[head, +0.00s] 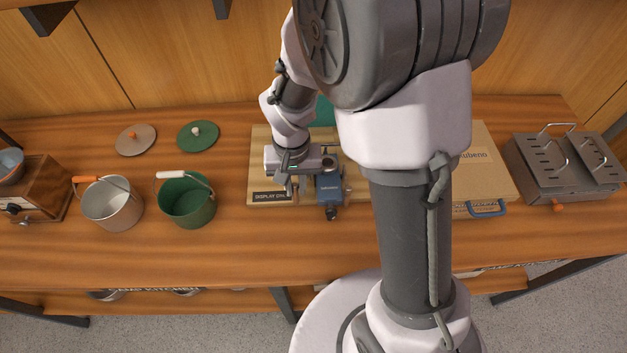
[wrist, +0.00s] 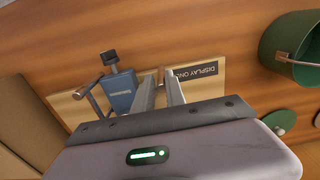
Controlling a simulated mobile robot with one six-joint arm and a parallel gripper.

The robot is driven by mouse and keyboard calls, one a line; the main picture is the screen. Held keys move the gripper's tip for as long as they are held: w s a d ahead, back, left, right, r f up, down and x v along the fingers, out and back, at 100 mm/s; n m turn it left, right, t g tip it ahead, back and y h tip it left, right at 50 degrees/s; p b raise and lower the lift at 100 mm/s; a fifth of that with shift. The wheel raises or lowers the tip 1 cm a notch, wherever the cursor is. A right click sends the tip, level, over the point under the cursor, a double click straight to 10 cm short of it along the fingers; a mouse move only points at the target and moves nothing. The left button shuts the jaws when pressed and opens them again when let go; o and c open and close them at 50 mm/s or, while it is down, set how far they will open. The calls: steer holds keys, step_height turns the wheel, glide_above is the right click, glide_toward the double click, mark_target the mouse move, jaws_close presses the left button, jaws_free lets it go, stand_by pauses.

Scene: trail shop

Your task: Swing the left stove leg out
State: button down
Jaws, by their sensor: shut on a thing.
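The small blue stove (head: 328,187) stands on the wooden display board (head: 260,163), its dark knob toward the front edge. It also shows in the wrist view (wrist: 120,93), with one metal leg (wrist: 89,98) sticking out on the far side from my gripper. My gripper (head: 292,190) is low beside the stove's left side. In the wrist view my gripper (wrist: 161,80) has its two fingers close together beside the blue body. They are shut on the left stove leg, which is mostly hidden between them.
A "DISPLAY ONLY" label (head: 271,197) lies at the board's front left. A green pot (head: 187,200) and grey pot (head: 112,204) stand left, with two lids behind. A cardboard box (head: 485,170) and metal grill (head: 563,165) stand right. The counter front is clear.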

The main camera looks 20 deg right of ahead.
steer(key=shift+w, duration=0.15)
steer(key=shift+w+a, duration=0.55)
steer(key=shift+w, duration=0.35)
steer(key=c, duration=1.7)
jaws_free()
steer(key=shift+w, duration=0.2)
steer(key=o, duration=0.6)
step_height(320, 180, up, 9)
steer(key=p, duration=0.7)
